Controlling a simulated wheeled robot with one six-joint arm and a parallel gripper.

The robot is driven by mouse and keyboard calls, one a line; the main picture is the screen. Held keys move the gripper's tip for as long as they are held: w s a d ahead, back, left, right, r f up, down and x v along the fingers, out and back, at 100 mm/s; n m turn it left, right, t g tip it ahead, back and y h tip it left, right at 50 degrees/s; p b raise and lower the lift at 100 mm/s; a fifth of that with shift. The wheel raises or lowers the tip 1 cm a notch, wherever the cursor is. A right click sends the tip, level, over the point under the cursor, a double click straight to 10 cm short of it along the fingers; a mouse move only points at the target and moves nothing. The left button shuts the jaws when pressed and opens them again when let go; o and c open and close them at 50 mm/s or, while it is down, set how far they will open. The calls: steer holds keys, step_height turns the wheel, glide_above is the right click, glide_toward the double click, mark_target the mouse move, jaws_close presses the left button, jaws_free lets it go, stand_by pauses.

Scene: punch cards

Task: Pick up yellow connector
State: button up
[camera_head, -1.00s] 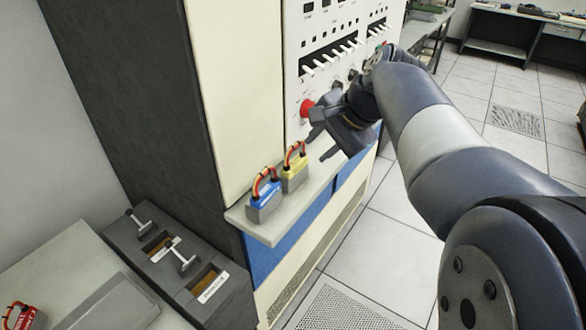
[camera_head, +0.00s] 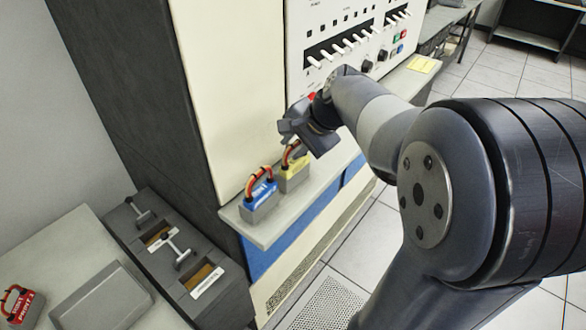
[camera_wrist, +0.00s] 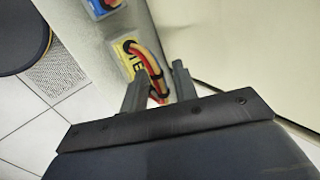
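The yellow connector (camera_head: 294,178), with its looped red, orange and black cable, stands on a grey shelf (camera_head: 268,233) in front of the cabinet. The blue connector (camera_head: 260,199) stands to its left. My gripper (camera_head: 297,138) is just above the yellow connector and hides the top of its cable loop in the head view. In the wrist view my open gripper (camera_wrist: 158,78) has its two fingers apart, with the cable loop of the yellow connector (camera_wrist: 124,50) appearing between them. Whether the fingers touch the cable cannot be told.
The cabinet's switch panel (camera_head: 345,38) rises behind the shelf. A red connector (camera_head: 22,306) lies on the grey table at lower left, near a dark box (camera_head: 165,262) with T-handles. Tiled floor is open to the right of the shelf.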

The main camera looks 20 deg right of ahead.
jaws_close()
stand_by(1.2)
